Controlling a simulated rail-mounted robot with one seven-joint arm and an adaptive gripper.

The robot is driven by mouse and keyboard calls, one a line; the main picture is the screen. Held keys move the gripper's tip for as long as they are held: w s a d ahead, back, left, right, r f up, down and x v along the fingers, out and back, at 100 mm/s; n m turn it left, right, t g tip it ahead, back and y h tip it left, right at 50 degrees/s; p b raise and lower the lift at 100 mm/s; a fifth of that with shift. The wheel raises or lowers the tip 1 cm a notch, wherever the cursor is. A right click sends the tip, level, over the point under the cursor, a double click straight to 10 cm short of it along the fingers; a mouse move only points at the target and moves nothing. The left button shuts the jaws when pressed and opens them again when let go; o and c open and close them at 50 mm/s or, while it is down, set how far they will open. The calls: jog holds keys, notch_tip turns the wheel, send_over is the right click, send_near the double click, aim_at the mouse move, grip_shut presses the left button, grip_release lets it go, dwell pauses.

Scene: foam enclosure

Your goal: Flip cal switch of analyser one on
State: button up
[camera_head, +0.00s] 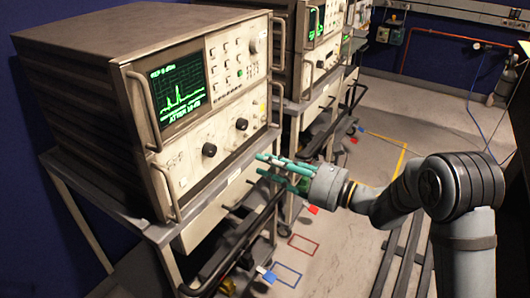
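The nearest analyser (90,95) is a beige and brown box on a cart at the left. Its lit screen (178,92) shows a green trace. Buttons and a knob are right of the screen; two black knobs (209,149) are on the lower panel. The cal switch is too small to make out, and I cannot read which analyser is number one. My gripper (261,166) has teal fingers spread apart, with nothing between them. It is in front of the lower right of this analyser, pointing left, and looks clear of the panel.
Metal handles (143,112) stick out from the analyser's front. The cart (215,212) has a shelf edge below the panel. A second analyser (312,45) stands on another cart behind. The floor (360,155) to the right has open room, with coloured marked squares.

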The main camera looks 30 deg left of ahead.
aim_at(229, 150)
jog(key=a, duration=0.9)
jog(key=shift+a+p, duration=0.15)
jog(key=shift+p, duration=0.2)
jog(key=shift+c, duration=0.3)
grip_shut()
